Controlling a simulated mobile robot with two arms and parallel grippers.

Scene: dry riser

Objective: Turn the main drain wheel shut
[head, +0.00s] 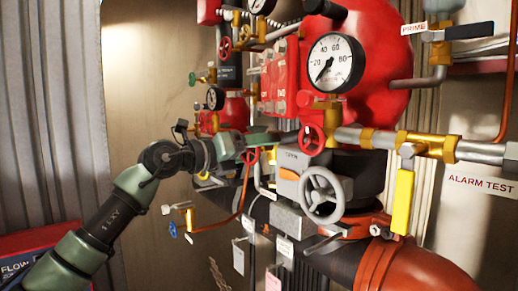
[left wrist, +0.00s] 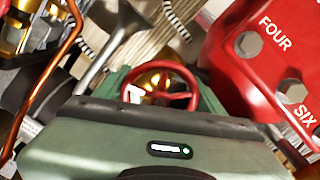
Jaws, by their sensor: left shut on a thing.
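A small red handwheel (head: 250,157) sits low on the pipework in the middle of the head view. My left gripper (head: 260,146) reaches it from the left and is shut on it. In the left wrist view the red wheel's rim and spokes (left wrist: 172,97) show between the green fingers, with brass behind it. The gripper's palm hides the wheel's lower part there. I see no readable label naming this wheel as the main drain. My right gripper is not in view.
A pressure gauge (head: 336,62) is above right. A red panel marked FOUR and SIX (left wrist: 262,60) and a copper pipe (left wrist: 48,75) flank the gripper closely.

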